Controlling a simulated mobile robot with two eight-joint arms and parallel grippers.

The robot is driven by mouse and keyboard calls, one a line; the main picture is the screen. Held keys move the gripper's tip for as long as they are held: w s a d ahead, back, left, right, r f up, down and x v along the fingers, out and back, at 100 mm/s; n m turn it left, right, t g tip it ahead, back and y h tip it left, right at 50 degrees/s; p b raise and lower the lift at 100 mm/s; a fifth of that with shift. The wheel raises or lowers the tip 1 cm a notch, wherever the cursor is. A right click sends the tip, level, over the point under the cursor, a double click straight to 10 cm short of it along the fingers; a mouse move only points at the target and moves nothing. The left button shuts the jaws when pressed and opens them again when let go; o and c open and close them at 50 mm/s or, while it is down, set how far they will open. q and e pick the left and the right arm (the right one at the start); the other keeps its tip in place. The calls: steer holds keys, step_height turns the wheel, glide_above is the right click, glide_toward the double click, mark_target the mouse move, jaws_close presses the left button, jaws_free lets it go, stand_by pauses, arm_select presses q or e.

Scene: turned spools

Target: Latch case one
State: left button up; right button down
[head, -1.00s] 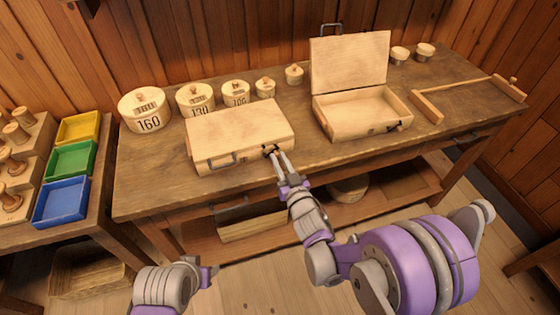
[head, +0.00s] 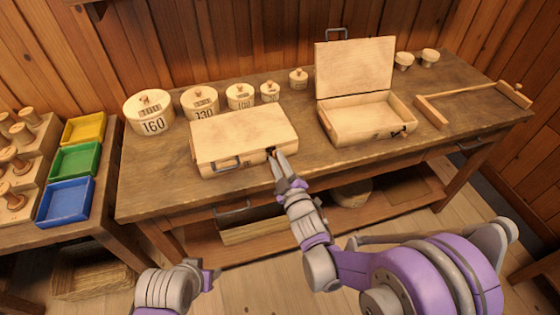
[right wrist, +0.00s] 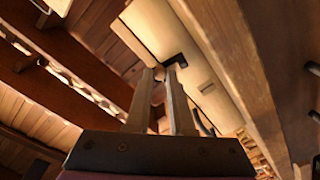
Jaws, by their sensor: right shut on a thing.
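A closed pale wooden case (head: 243,134) lies on the workbench, with a metal handle (head: 228,163) on its front. A dark latch (head: 270,151) is near the right end of its front. My right gripper (head: 273,157) is at this latch, its fingers shut on it and partly covering it. In the right wrist view the fingertips (right wrist: 171,76) meet the dark latch (right wrist: 176,62) on the case's pale side (right wrist: 195,75). I cannot tell whether the latch is fastened. My left gripper (head: 209,276) is low in the head view, away from the bench; its finger opening is unclear.
A second case (head: 365,118) stands open to the right, lid raised. Several numbered round weights (head: 152,114) line the bench's back left. A wooden tool (head: 470,90) lies at the right. Yellow, green and blue trays (head: 66,201) sit on a side table at left.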

steer(key=shift+s+a+r+n, duration=0.1)
steer(key=shift+a+n, duration=0.15)
steer(key=shift+n, duration=0.75)
steer(key=c, duration=0.8)
jaws_free()
steer(key=shift+s, duration=0.1)
steer(key=b+v, duration=0.1)
steer(key=v, duration=0.9)
steer(key=shift+s+d, duration=0.1)
steer(key=shift+s, duration=0.25)
